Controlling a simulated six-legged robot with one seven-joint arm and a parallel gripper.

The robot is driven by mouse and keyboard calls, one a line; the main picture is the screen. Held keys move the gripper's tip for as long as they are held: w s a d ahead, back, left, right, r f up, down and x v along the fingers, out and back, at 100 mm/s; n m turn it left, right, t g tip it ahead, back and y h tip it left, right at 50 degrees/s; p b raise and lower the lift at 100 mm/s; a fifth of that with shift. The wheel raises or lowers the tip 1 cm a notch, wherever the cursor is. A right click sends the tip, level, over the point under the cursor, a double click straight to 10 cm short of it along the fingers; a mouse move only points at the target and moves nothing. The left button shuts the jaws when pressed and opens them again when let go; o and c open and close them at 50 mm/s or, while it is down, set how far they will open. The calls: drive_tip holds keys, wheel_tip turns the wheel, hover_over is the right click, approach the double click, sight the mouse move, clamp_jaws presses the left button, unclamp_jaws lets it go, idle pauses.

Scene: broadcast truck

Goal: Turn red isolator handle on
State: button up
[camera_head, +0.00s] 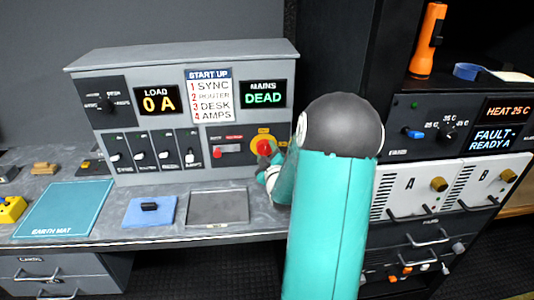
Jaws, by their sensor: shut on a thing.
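The red isolator handle (263,147) sits on a round yellow plate at the right of the grey power panel (180,56). My gripper (268,156) is at the handle and shut on it, at the lower right of the yellow plate. My teal arm comes up from the bottom and hides the panel's lower right corner and part of the gripper. The MAINS display (263,94) reads DEAD in green. The LOAD display (158,101) reads 0 A.
On the bench lie a grey tray (218,207), a blue cloth (150,211) and a teal earth mat (65,209). A rack (455,140) with an orange torch (427,40) stands close on the right.

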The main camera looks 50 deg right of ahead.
drive_tip(key=m, duration=0.5)
drive_tip(key=shift+w+a+t, duration=0.15)
drive_tip(key=shift+w+t, duration=0.05)
drive_tip(key=shift+t, duration=0.1)
drive_tip(key=m+h, duration=0.1)
drive_tip(key=m, duration=0.8)
drive_tip(key=shift+w+a+h, duration=0.1)
drive_tip(key=shift+w+h, duration=0.05)
drive_tip(key=shift+h, duration=0.25)
drive_tip(key=shift+m+g, duration=0.4)
drive_tip(key=shift+m, duration=1.5)
drive_tip(key=o, duration=0.8)
drive_tip(key=shift+o, duration=0.8)
drive_tip(key=shift+f, duration=0.1)
